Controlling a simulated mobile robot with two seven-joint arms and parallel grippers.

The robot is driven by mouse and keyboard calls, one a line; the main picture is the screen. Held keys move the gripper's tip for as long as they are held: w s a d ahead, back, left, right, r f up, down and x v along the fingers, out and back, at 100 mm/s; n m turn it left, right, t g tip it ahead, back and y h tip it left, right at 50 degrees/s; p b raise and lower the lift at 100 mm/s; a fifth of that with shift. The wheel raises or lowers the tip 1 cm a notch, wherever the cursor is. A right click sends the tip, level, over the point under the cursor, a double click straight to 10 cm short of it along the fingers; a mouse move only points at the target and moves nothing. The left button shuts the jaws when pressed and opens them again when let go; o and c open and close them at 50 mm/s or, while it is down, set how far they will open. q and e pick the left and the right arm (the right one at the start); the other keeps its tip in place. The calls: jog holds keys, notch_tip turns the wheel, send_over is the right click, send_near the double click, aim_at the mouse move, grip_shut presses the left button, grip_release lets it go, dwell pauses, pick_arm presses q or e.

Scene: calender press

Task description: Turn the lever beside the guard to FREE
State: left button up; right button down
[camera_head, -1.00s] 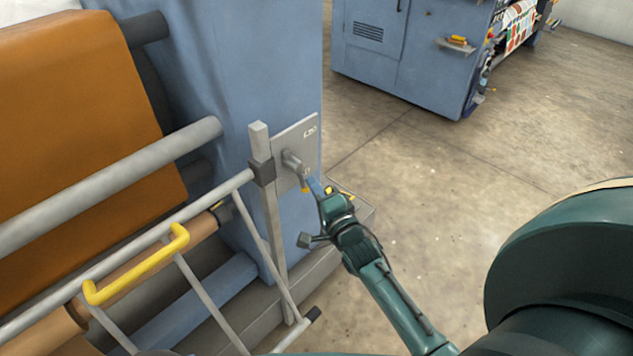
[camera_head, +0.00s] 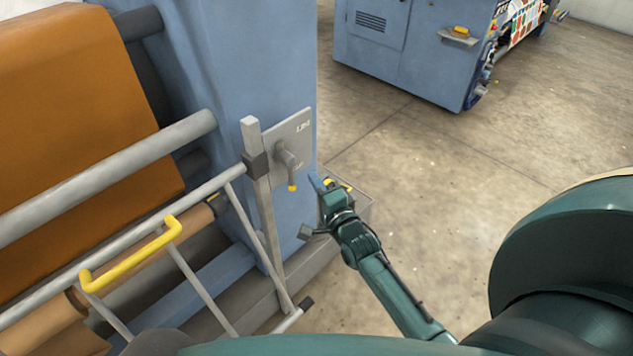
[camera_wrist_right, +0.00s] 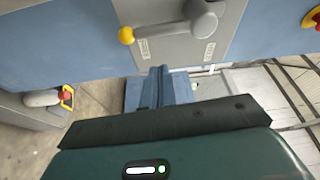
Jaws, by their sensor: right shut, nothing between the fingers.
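The grey lever (camera_head: 287,162) with a yellow end is on a grey plate (camera_head: 301,128) on the blue machine column, beside the guard. It hangs down, its yellow tip lowest and slightly right. In the right wrist view the lever (camera_wrist_right: 203,18) is at the top, its yellow knob to the left. My right gripper (camera_head: 316,183) is shut and empty, just right of the lever tip with a gap. Its closed fingers (camera_wrist_right: 163,88) point toward the plate in the wrist view, below the lever. My left gripper is not in view.
The guard (camera_head: 110,220), a grey tube frame with a yellow handle (camera_head: 130,258), stands left of the lever, its grey post (camera_head: 262,190) close by. An orange roll (camera_head: 75,110) is behind it. Open concrete floor (camera_head: 430,190) lies right.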

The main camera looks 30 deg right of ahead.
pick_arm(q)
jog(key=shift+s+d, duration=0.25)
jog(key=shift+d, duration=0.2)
pick_arm(e)
jog(key=s+d, duration=0.1)
jog(key=s, duration=0.9)
jog(key=shift+s, duration=0.15)
pick_arm(q)
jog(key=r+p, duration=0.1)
jog(key=p, duration=0.2)
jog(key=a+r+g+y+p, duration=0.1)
jog(key=p, duration=0.2)
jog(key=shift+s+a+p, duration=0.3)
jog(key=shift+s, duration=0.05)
pick_arm(e)
jog(key=s+a+n+g+y, duration=0.1)
jog(key=s+a+n+g, duration=0.3)
jog(key=n, duration=0.6)
jog(key=s+a+f+n+g+y, duration=0.1)
jog(key=s+a+n+g+y, duration=0.1)
jog(key=s+a+n, duration=0.4)
jog(key=s+n+g, duration=0.1)
jog(key=s+n, duration=0.2)
jog(key=shift+a+f+n+g, duration=0.2)
jog(key=shift+a+n+g, duration=0.15)
jog(key=shift+n+g, duration=0.05)
